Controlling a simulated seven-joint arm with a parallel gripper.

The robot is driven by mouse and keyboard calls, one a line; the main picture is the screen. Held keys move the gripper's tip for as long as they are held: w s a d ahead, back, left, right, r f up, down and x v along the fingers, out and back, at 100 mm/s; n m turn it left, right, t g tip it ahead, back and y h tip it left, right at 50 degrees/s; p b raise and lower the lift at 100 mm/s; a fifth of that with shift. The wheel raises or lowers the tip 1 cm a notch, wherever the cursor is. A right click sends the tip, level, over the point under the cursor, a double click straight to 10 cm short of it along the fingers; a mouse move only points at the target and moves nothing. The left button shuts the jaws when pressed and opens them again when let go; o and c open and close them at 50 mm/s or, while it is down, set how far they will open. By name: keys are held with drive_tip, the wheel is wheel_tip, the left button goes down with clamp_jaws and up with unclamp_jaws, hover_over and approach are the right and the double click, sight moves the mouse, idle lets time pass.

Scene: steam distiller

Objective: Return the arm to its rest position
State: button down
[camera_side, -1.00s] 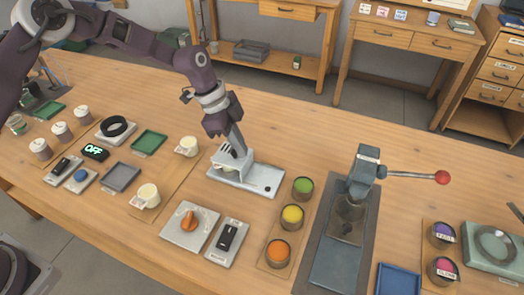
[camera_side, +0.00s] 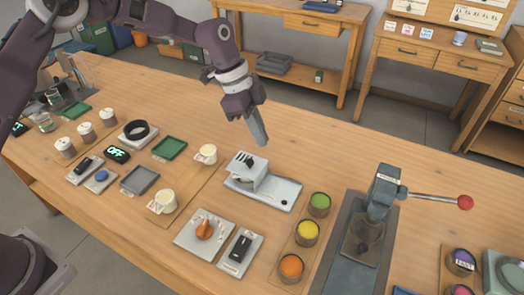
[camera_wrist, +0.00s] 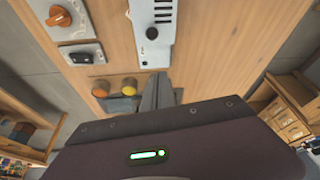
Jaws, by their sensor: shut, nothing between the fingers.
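My gripper (camera_side: 260,134) is shut and empty. It hangs in the air above and behind the white slotted device (camera_side: 276,193), apart from it. In the wrist view the shut fingers (camera_wrist: 157,92) point over the wooden table, with the white device (camera_wrist: 152,30) ahead of them.
An orange-knob panel (camera_side: 205,229) and a black-switch panel (camera_side: 240,250) lie in front of the device. Green, yellow and orange cups (camera_side: 307,233) stand to its right, then a lever press (camera_side: 383,190) with a red-tipped handle. Cream mugs (camera_side: 165,201) and trays stand left.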

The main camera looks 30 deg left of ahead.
drive_tip(key=s+a+r+n+t+y, duration=0.15)
drive_tip(key=s+a+r+n, duration=0.3)
drive_tip(key=s+r, duration=0.45)
drive_tip(key=s+a+r+n+t+y, duration=0.1)
drive_tip(key=s+a+r+n+y, duration=0.15)
drive_tip(key=s+a+r, duration=0.5)
drive_tip(key=s+a+n+t, duration=0.2)
drive_tip(key=s+n, duration=0.6)
drive_tip(key=s, duration=0.9)
drive_tip(key=shift+s+a+n, duration=0.4)
drive_tip(key=shift+a, duration=0.5)
drive_tip(key=shift+r, duration=0.15)
